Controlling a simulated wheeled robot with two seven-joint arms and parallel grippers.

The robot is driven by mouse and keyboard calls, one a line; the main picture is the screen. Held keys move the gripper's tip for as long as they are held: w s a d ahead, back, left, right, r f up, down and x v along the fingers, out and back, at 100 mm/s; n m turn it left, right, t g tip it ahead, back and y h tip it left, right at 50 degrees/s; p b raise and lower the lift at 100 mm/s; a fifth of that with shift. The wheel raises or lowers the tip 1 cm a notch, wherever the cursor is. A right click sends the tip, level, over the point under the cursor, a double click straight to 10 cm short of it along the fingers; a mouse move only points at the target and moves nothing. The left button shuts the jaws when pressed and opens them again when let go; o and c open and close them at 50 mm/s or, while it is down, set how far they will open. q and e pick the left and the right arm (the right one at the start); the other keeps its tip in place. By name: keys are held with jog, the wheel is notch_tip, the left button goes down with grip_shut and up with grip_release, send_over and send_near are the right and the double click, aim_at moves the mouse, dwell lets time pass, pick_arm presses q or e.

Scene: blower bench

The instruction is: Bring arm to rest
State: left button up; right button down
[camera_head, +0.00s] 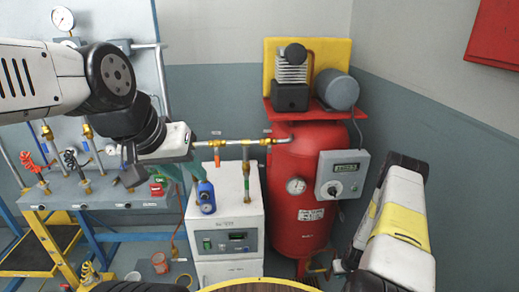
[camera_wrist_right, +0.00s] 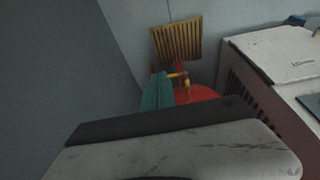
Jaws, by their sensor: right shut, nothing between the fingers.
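My left arm comes in from the upper left in the head view. Its gripper (camera_head: 190,171), with teal fingers, is above the left edge of the white dryer cabinet, close to a blue canister-like part (camera_head: 206,196). I cannot tell whether they touch or whether the fingers are open. My right arm (camera_head: 397,225), white with a yellow band, stands at the lower right in front of the red tank; its fingers are not clear there. In the right wrist view my right gripper (camera_wrist_right: 158,92) shows teal fingers, shut and empty, in front of a red surface.
The red compressor tank (camera_head: 300,200), with a gauge and a grey control box (camera_head: 342,174), stands right of the white cabinet (camera_head: 228,215). A brass-fitted pipe (camera_head: 232,142) crosses above the cabinet. A blue-framed bench (camera_head: 100,192) with hoses is at left.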

jog(key=w+a+r, duration=0.2)
jog(key=w+r, duration=0.1)
jog(key=r, duration=1.1)
jog(key=w+a+r+t, duration=0.1)
jog(key=w+a+r, duration=0.1)
jog(key=r, duration=1.1)
jog(key=w+a+r, duration=0.2)
jog(key=w+r, duration=0.1)
jog(key=r, duration=1.1)
jog(key=s+a+r+t, duration=0.1)
jog(key=s+a+r, duration=0.15)
jog(key=r, duration=0.35)
jog(key=s+a+r, duration=0.2)
jog(key=s+r, duration=0.2)
jog(key=r, duration=0.2)
jog(key=s+a+r, duration=0.3)
jog(key=s+r, duration=0.1)
jog(key=s, duration=0.3)
jog(key=s+a+r+y, duration=0.1)
jog(key=s+a+r, duration=0.2)
jog(key=s, duration=0.4)
jog(key=s+a+r+y, duration=0.1)
jog(key=s+a+r, duration=0.2)
jog(key=s+r, duration=0.2)
jog(key=s, duration=0.3)
jog(key=shift+r+t, duration=0.3)
jog(key=shift+t, duration=0.1)
pick_arm(q)
jog(key=shift+c, duration=0.5)
